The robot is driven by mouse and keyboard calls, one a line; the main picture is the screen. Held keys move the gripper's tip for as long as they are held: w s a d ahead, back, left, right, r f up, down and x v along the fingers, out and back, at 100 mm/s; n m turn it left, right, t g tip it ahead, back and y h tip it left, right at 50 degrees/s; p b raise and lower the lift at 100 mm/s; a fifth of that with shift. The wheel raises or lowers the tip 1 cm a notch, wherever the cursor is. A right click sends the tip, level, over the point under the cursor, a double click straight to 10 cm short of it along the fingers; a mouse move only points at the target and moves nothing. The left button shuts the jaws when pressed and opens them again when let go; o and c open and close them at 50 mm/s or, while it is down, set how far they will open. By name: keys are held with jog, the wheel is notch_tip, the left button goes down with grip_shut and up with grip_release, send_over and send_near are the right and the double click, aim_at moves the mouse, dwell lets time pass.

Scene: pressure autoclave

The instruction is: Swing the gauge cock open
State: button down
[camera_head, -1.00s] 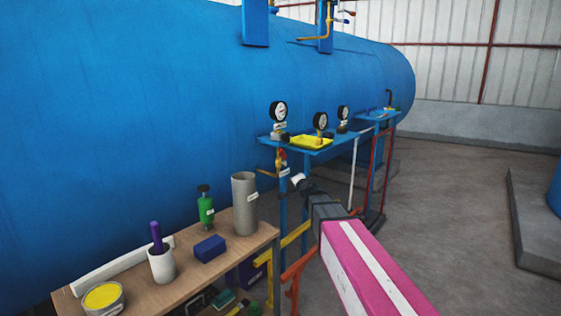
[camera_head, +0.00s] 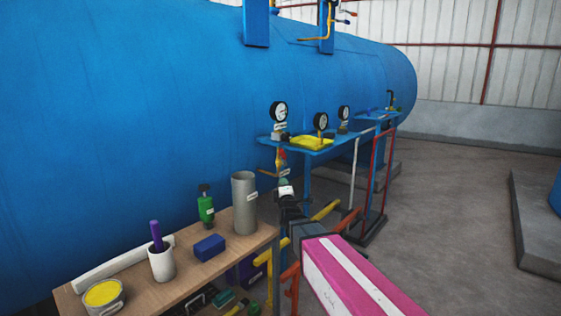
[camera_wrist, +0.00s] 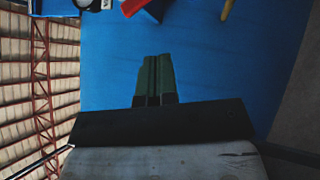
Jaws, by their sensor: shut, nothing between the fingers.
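Yellow rails (camera_head: 325,211) run close by.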

aim_at(284, 158)
jog(key=w+a+r+n+y, duration=0.1)
jog(key=w+r+n, duration=0.4)
jog(key=w+r, duration=0.2)
jog(key=shift+w+a+r+t+y, duration=0.15)
jog(key=shift+w+a+t+y, duration=0.25)
jog(key=shift+w, duration=0.75)
jog(key=shift+d+r, duration=0.1)
jog(key=shift+d, duration=0.05)
